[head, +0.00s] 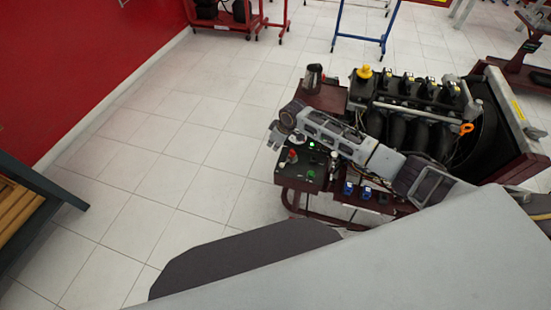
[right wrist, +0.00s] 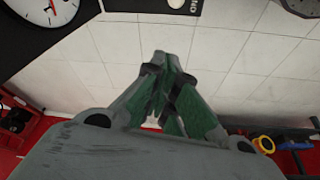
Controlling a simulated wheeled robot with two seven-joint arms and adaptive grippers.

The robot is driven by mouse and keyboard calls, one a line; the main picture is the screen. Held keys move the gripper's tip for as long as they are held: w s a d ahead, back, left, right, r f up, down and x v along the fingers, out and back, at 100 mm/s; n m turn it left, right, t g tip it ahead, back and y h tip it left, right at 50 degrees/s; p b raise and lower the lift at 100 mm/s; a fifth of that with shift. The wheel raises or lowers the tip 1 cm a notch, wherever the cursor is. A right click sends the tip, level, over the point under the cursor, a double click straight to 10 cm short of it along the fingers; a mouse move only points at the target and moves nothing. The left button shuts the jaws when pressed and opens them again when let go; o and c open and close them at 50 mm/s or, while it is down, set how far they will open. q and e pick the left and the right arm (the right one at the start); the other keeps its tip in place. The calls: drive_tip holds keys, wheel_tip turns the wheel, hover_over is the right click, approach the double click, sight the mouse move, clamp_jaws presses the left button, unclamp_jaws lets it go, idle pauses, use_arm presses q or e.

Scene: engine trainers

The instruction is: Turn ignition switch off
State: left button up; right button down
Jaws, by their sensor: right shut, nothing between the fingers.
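The engine trainer's dark control panel (head: 318,172) is near the middle of the head view, with a lit green lamp (head: 311,144), a red knob (head: 292,158) and a green button (head: 310,174). I cannot tell which part is the ignition switch. My right gripper (head: 276,136) is at the panel's upper left edge, and its arm crosses above the panel. In the right wrist view, the green-padded fingertips (right wrist: 172,62) are together and empty, with floor behind them. A panel corner with a white gauge (right wrist: 50,10) is at upper left. My left gripper is not in view.
The engine (head: 410,120) stands right of and behind the panel, with a yellow cap (head: 364,72) on top. A red wall (head: 90,60) and a dark table (head: 45,190) are at left. Tiled floor (head: 180,150) lies clear between.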

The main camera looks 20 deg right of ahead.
sight(288, 160)
drive_tip(key=shift+f, duration=0.1)
drive_tip(key=shift+x, duration=4.95)
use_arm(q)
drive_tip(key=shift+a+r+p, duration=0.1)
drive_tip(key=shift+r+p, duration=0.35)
use_arm(e)
drive_tip(key=shift+s+d, duration=1.35)
drive_tip(key=shift+s, duration=0.15)
